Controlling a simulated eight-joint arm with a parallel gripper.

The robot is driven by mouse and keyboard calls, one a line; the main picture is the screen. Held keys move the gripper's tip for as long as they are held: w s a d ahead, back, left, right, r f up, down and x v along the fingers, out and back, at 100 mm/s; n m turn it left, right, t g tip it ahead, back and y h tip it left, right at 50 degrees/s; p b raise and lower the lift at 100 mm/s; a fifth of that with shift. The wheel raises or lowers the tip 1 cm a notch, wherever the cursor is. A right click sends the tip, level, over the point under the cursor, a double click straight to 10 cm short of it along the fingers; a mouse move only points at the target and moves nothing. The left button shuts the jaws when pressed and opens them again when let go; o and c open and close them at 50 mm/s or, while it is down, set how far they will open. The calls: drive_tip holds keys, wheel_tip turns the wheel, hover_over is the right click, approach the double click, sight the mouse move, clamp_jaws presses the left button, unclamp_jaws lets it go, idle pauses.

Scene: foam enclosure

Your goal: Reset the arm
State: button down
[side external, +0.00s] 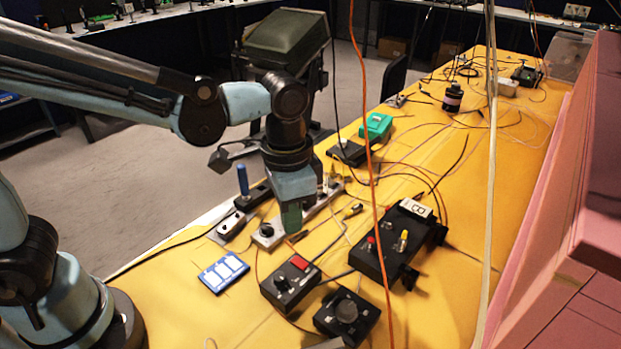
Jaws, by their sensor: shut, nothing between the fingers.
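My gripper (291,218) is at the end of my pale blue and black arm, pointing down over the yellow table (440,165) in the side external view. Its green fingertips are together with nothing between them. It hangs near a white power strip (322,204) and just above a black box with a red display (292,280). I cannot tell whether the tips touch anything. My gripper hides part of the strip behind it.
Around my gripper are a blue-and-white panel (223,272), a black box with a round knob (347,314) and a larger black box with a display (393,240). A blue-handled tool (242,180) stands upright at left. An orange cable (369,170) hangs in front. Pink foam (590,200) walls the right.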

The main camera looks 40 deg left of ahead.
drive_tip(key=s+a+r+n+t, duration=0.2)
drive_tip(key=a+n+t, duration=0.3)
drive_tip(key=a, duration=0.8)
drive_tip(key=shift+s+a+r+n+t, duration=0.2)
drive_tip(key=shift+r+n+t, duration=0.3)
drive_tip(key=shift+t, duration=0.5)
drive_tip(key=shift+r, duration=0.1)
idle(0.7)
drive_tip(key=n+t+h, duration=0.1)
drive_tip(key=n+h, duration=0.2)
drive_tip(key=n, duration=0.2)
hover_over(290, 263)
drive_tip(key=shift+f, duration=4.4)
